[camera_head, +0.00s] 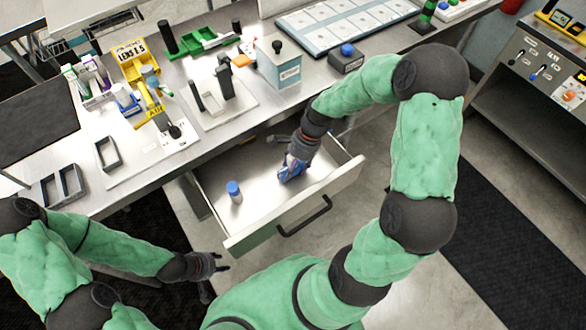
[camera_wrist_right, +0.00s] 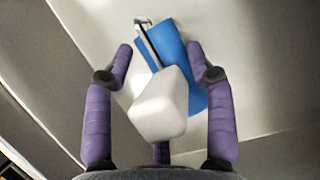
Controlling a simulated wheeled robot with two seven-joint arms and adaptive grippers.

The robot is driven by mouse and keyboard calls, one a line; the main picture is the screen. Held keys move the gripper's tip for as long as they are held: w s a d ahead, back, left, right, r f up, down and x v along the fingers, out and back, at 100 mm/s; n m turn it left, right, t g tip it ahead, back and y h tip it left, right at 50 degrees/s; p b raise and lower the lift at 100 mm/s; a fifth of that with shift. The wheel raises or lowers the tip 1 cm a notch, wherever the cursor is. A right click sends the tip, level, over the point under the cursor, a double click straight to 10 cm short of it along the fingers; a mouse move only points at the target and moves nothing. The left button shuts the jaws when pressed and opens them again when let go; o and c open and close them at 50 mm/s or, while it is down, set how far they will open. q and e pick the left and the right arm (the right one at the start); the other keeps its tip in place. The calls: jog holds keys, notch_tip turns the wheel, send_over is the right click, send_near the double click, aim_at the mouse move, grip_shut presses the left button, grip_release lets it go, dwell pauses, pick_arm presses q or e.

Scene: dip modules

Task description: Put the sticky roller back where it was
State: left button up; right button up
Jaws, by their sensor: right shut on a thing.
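The sticky roller (camera_head: 291,170) shows as a blue and white shape at my right gripper (camera_head: 296,158), inside the open drawer (camera_head: 262,188). In the right wrist view the roller has a white block-like end (camera_wrist_right: 160,105), a thin metal rod and a blue part (camera_wrist_right: 182,50). The exact contact is partly hidden by the white end. My left gripper (camera_head: 224,263) is empty and open, left of the drawer front and outside it.
The drawer's middle is clear.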

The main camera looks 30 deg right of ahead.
jog(key=shift+f, duration=0.1)
jog(key=o, duration=1)
jog(key=p+v, duration=0.4)
jog(key=v, duration=0.8)
jog(key=shift+p, duration=0.4)
